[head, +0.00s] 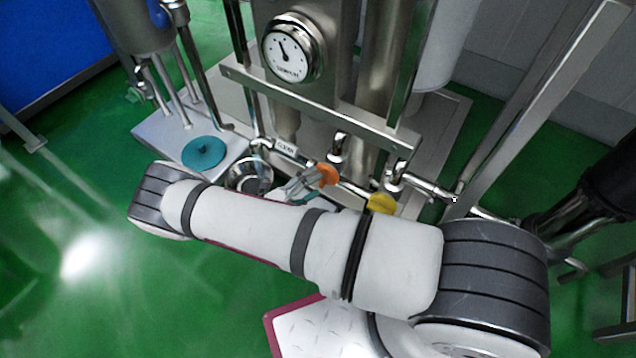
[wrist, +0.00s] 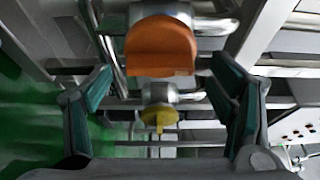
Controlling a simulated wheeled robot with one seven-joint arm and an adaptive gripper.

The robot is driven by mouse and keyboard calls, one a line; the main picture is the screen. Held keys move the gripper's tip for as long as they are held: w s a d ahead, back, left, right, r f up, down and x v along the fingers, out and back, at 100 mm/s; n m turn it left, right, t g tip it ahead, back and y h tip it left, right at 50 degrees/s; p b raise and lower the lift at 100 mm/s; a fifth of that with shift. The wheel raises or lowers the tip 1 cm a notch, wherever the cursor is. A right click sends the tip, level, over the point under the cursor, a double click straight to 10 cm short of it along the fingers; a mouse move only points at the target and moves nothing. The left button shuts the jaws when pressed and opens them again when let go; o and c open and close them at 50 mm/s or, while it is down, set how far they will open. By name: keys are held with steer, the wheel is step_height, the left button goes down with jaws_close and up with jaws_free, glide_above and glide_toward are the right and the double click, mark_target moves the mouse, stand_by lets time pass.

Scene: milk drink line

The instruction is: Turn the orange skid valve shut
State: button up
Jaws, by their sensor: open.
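The orange skid valve (head: 327,174) has a rounded orange handle and sits on the steel pipework at the middle of the head view. In the wrist view its orange handle (wrist: 160,47) is large, ahead and a little above the middle. My gripper (wrist: 166,88) is open, with one teal-padded finger on each side of the picture. The orange handle shows between the fingers, and no contact is visible. In the head view my gripper (head: 300,186) is close beside the orange handle, partly hidden by my arm.
A yellow valve handle (head: 382,203) is on the same pipework to the right; it shows below the orange one in the wrist view (wrist: 159,116). A round gauge (head: 291,50), a steel crossbar (head: 318,108) and a teal disc (head: 204,153) stand nearby. Green floor lies open at left.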

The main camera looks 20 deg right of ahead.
steer(key=shift+x, duration=1)
steer(key=c, duration=1.1)
steer(key=shift+m, duration=0.3)
steer(key=shift+c, duration=0.2)
steer(key=m+t+y+p, duration=0.1)
steer(key=m+y+p, duration=0.1)
steer(key=m+p, duration=0.2)
steer(key=m+t+y+p, duration=0.1)
steer(key=m+y+p, duration=0.1)
steer(key=p, duration=0.3)
steer(key=r+m+t+y+p, duration=0.1)
steer(key=m+y+p, duration=0.1)
steer(key=m+p, duration=0.2)
steer(key=shift+s+d+m, duration=0.15)
steer(key=shift+d+m, duration=0.05)
steer(key=shift+m, duration=0.6)
steer(key=shift+f+m+t+p, duration=0.1)
steer(key=shift+m+t+p, duration=0.35)
steer(key=shift+p, duration=0.45)
steer(key=shift+m+y, duration=0.25)
steer(key=shift+y, duration=0.05)
